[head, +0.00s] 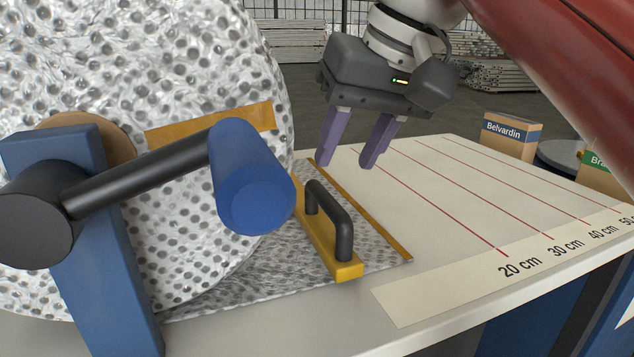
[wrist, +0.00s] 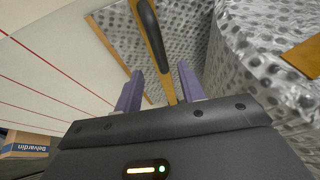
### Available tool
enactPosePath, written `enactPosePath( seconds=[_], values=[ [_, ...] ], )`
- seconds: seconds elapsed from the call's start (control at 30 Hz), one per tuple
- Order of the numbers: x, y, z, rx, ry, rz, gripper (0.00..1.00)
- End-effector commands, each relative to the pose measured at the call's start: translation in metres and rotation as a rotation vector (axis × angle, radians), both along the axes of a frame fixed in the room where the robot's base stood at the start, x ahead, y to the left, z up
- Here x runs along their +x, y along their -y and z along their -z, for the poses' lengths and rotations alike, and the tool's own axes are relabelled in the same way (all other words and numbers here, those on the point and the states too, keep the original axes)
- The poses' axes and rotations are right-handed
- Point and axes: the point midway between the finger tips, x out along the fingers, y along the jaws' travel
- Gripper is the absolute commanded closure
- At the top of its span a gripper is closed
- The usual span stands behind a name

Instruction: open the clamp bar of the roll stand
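The clamp bar (head: 345,270) is a yellow bar lying across the bubbled silver sheet (head: 280,270), with a black arched handle (head: 331,208) on top. The sheet comes off a large roll (head: 200,70) on the blue roll stand (head: 105,270). My gripper (head: 347,165) has two purple fingers, spread apart and empty, above the table and behind the handle in the head view. In the wrist view the bar (wrist: 162,60) runs between the open fingers, and the handle (wrist: 150,27) lies beyond them. The bar's far end is hidden in the head view.
A crank with a blue grip (head: 255,190) sticks out in front of the roll, left of the handle. The table (head: 470,200) is bare to the right, with red distance lines. A Belvardin box (head: 510,137) stands beyond it.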

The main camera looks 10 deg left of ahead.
Motion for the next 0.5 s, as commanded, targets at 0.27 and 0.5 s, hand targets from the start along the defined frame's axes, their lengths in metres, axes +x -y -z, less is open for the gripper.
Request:
enactPosePath(
  seconds=[0.27, 0.5],
  values=[
    [0.010, -0.016, 0.045, -0.001, -0.001, -0.001, 0.60],
    [0.014, -0.023, 0.060, -0.001, -0.001, 0.000, 0.60]
  ],
)
